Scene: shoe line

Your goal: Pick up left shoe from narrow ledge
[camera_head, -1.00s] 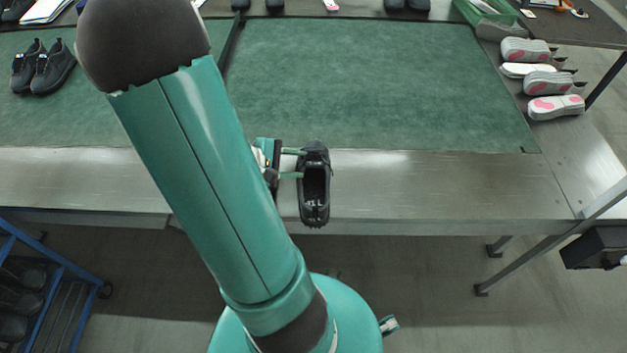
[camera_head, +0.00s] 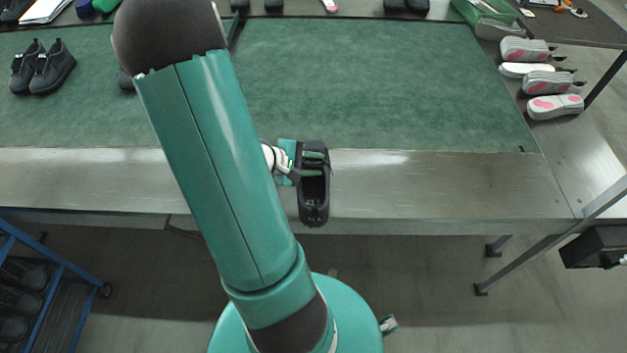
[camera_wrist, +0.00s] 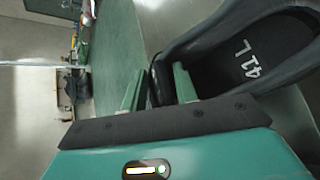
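The black left shoe (camera_head: 314,205) stands on the bare steel ledge (camera_head: 430,185) at the front of the bench, its long side running front to back. My gripper (camera_head: 313,164) reaches in from the left over the far end of the shoe. In the wrist view my gripper (camera_wrist: 158,85) has its two green fingers apart, with the shoe's collar wall between them, one finger outside and one inside the opening. Whether the fingers touch the wall is not clear.
Green mat (camera_head: 370,85) behind the ledge is mostly clear. A pair of dark shoes (camera_head: 42,68) stands at the left. Several grey and pink soles (camera_head: 545,82) lie at the right. A blue rack (camera_head: 50,290) stands at the lower left.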

